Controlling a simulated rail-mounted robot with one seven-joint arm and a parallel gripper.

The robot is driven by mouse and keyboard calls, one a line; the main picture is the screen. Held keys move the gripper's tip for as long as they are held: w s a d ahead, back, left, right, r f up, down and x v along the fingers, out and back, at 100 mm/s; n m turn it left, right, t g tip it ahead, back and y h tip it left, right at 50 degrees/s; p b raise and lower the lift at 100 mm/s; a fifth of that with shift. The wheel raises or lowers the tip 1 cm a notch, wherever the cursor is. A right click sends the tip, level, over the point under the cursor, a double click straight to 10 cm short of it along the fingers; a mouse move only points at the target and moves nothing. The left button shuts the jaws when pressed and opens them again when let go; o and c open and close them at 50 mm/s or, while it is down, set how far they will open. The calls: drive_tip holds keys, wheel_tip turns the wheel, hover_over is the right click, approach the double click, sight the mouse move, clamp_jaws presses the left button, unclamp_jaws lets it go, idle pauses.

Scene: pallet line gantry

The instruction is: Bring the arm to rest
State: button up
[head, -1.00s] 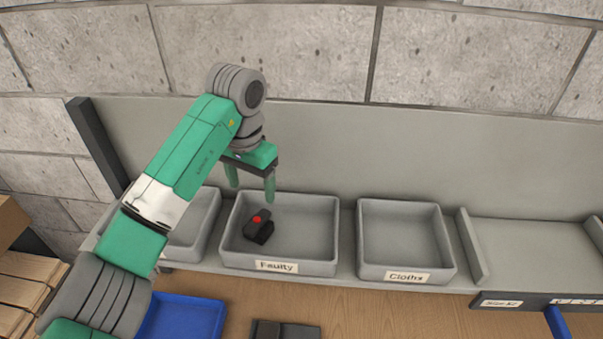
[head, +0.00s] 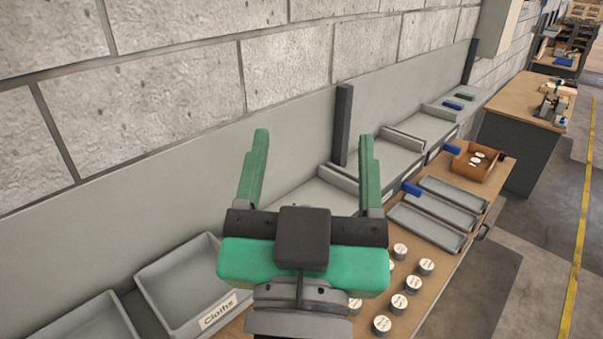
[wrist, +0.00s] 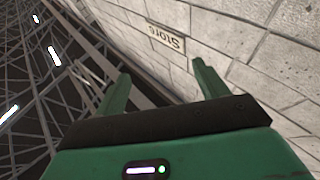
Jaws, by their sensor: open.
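My gripper (head: 312,172) is raised above the bench in the head view, its two green fingers spread wide apart and pointing up. Nothing is between the fingers. The wrist view also shows my gripper (wrist: 160,85), open and empty, with the block wall, a Store sign (wrist: 166,36) and roof trusses beyond it. The rest of my arm is mostly out of the picture below.
The grey Cloths bin (head: 185,278) stands at lower left by the wall. Several white-topped round pieces (head: 413,284) stand on the wooden bench right of my gripper. Grey trays (head: 428,226) and a brown box (head: 474,172) lie farther along. A dark post (head: 342,125) rises behind.

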drive_tip(key=s+r+t, duration=0.2)
drive_tip(key=s, duration=0.4)
wheel_tip(320, 180, up, 8)
drive_tip(key=y+p, duration=0.1)
drive_tip(key=p, duration=0.7)
drive_tip(key=shift+d+r+n, duration=0.15)
drive_tip(key=shift+r+n, duration=0.1)
drive_tip(key=shift+n, duration=0.05)
